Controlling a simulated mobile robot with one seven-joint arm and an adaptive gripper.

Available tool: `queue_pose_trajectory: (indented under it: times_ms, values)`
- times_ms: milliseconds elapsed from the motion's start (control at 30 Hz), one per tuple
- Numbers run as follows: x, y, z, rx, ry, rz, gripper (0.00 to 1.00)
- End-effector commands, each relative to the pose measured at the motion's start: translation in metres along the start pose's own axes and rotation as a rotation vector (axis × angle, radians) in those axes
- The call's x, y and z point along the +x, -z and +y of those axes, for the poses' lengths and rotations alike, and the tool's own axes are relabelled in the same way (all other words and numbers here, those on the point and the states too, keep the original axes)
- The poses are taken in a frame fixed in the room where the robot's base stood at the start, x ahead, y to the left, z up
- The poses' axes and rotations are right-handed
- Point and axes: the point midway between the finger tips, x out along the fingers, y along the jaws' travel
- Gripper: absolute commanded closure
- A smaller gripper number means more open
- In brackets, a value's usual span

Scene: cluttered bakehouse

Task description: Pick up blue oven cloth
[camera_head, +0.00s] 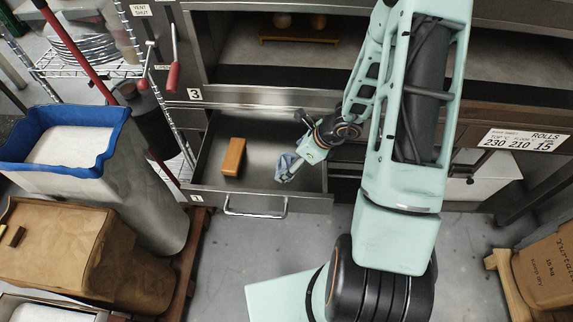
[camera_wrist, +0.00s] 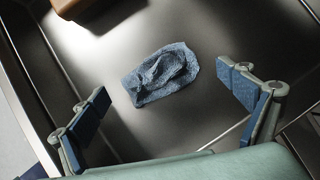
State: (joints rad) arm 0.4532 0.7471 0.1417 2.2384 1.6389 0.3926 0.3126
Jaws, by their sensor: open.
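The blue oven cloth (camera_wrist: 160,75) lies crumpled on the metal floor of an open drawer (camera_head: 277,206). In the head view the cloth (camera_head: 285,165) is small and partly covered by my gripper. My gripper (camera_head: 290,176) reaches down into the drawer over the cloth. In the wrist view its two blue-padded fingers (camera_wrist: 165,105) are spread wide, with the cloth ahead of them and between their lines. Nothing is between the pads, and the cloth looks apart from both fingers.
An orange-brown block (camera_head: 233,157) lies in the drawer left of the cloth; its edge shows at the wrist view's top left. The drawer walls surround the gripper. A blue-rimmed bin (camera_head: 120,125) and brown sacks (camera_head: 50,245) stand left. Grey floor is clear in front.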

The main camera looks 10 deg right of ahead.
Motion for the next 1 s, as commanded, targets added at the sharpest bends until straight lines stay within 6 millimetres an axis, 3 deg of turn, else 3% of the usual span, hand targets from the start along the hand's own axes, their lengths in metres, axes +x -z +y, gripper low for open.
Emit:
queue_pose_trajectory:
  times_ms: [100,367,800,1000]
  values:
    - [0.0135,0.0010,-0.0002,0.001,0.000,0.000,0.05]
    - [0.0157,0.0007,-0.0005,0.000,0.001,0.001,0.05]
    - [0.0154,0.0008,-0.0006,0.000,0.001,0.001,0.51]
    - [0.0153,0.0007,-0.0007,0.000,0.001,0.001,0.55]
